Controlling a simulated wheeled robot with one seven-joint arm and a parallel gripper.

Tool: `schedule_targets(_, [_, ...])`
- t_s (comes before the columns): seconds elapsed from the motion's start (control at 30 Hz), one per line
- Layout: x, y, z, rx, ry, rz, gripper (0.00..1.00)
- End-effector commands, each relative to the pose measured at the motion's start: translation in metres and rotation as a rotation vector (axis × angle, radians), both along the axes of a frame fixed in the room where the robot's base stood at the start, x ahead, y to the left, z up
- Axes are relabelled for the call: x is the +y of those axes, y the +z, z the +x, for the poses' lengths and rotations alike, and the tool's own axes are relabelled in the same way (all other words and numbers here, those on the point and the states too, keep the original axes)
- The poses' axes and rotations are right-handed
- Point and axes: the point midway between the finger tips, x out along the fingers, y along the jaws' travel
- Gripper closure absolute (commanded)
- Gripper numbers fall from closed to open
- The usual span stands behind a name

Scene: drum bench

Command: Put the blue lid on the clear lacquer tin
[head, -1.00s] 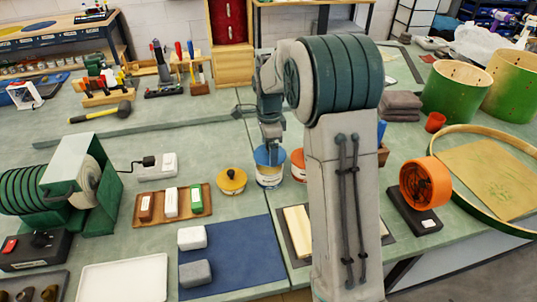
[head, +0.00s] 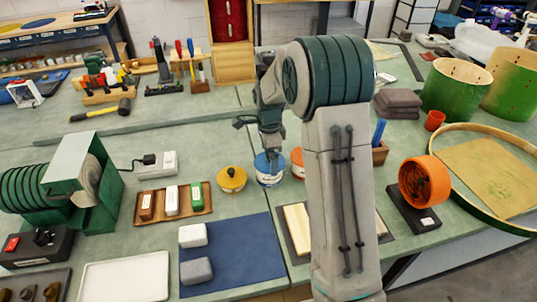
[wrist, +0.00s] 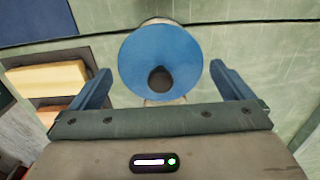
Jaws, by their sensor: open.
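The blue lid (head: 267,166) sits on top of the white tin (head: 270,182) with a printed label, left of my forearm. In the wrist view the blue lid (wrist: 137,58) is a round disc with a dark knob, and a little of the tin's rim shows past its edge. The lid looks roughly level; whether it is fully seated I cannot tell. My gripper (wrist: 163,82) is open, its two blue fingers apart on either side of the lid and not closed on it. In the head view my gripper (head: 268,148) is just above the lid.
A tin with a yellow lid (head: 231,179) stands to the left, and an orange tin (head: 297,160) is close on the right, partly hidden by my arm. A wooden tray (head: 173,205) and blue mat (head: 235,255) lie nearer. Bare bench shows behind.

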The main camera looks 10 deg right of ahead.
Motion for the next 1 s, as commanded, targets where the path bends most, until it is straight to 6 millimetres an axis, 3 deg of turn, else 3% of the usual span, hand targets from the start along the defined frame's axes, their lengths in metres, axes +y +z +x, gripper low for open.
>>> schedule_targets(0.5, [0.0,0.098,0.001,-0.006,0.001,0.0,0.0])
schedule_targets(0.73, [0.0,0.12,-0.002,-0.006,0.014,0.0,0.0])
schedule_targets(0.87, [0.0,0.132,-0.022,-0.025,0.121,0.0,0.0])
schedule_targets(1.0, [0.0,0.149,-0.065,-0.067,0.359,-0.008,0.0])
